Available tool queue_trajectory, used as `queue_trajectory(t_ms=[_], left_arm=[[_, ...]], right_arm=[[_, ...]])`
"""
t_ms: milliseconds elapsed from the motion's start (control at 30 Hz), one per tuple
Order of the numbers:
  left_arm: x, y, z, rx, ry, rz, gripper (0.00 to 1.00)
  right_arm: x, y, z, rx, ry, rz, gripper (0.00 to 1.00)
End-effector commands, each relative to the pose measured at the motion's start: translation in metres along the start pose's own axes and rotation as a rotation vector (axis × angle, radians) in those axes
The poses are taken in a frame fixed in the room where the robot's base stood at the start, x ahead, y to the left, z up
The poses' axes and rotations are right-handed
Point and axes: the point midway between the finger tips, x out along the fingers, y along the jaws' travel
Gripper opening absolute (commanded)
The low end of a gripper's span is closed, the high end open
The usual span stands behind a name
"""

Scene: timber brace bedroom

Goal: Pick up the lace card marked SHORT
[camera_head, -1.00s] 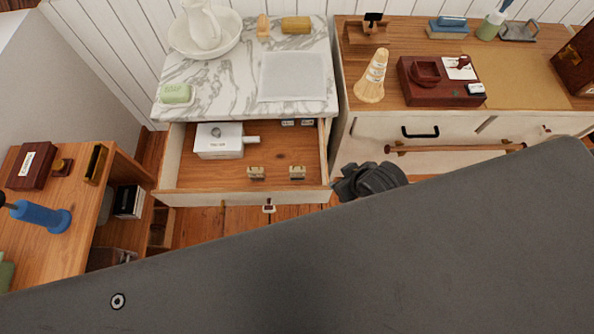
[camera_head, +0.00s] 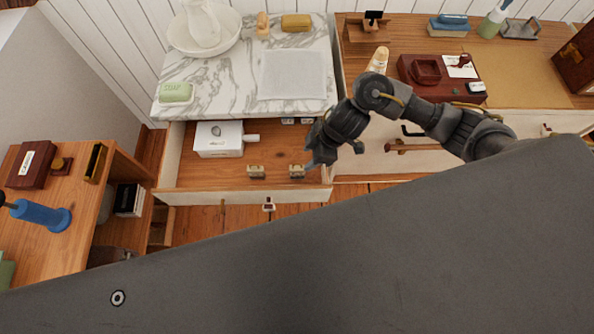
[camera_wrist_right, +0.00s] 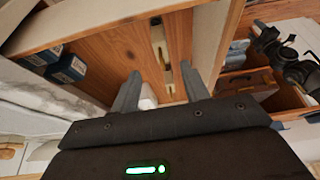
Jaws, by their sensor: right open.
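Two small beige cards lie near the front of the open drawer, a left one (camera_head: 256,172) and a right one (camera_head: 296,171) in the head view. Their markings are too small to read, so I cannot tell which is SHORT. My right gripper (camera_head: 314,160) is over the drawer's right side, close beside the right card. In the right wrist view its two fingers are apart (camera_wrist_right: 163,92), with a white thing partly showing between them. Two narrow pale pieces stand beyond the fingers there; I cannot tell which card each is. My left gripper is not in view.
The open drawer (camera_head: 240,196) also holds a white box (camera_head: 218,140) with a handle at back left and small blue boxes (camera_wrist_right: 68,68) at the back. A marble top (camera_head: 225,98) stands behind. A wooden dresser stands to the right.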

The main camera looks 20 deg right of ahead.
Motion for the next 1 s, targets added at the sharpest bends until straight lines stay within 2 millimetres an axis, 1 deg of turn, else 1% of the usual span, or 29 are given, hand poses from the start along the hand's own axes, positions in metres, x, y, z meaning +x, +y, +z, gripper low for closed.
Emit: queue_trajectory(t_ms=[67,167,267,400,500,600,767,867,1000], left_arm=[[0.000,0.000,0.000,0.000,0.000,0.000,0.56],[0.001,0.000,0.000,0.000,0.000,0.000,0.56],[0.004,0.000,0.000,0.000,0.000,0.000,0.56],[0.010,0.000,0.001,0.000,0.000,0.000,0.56],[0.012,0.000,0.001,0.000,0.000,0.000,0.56],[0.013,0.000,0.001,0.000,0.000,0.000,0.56],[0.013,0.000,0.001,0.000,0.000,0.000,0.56],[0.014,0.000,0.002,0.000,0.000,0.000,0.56],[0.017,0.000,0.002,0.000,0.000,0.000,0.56]], right_arm=[[-0.001,0.001,0.005,0.000,-0.016,-0.008,0.45],[0.001,0.001,0.005,0.001,-0.019,-0.011,0.45],[0.013,0.000,0.006,0.002,-0.018,-0.012,0.45],[0.037,0.000,0.006,0.002,-0.018,-0.011,0.45],[0.048,0.000,0.006,0.001,-0.017,-0.010,0.45],[0.054,0.001,0.005,0.000,-0.015,-0.008,0.45],[0.057,0.000,0.005,0.000,-0.016,-0.008,0.45],[0.067,-0.001,0.006,0.002,-0.017,-0.010,0.45],[0.089,-0.003,0.007,0.003,-0.018,-0.009,0.45]])
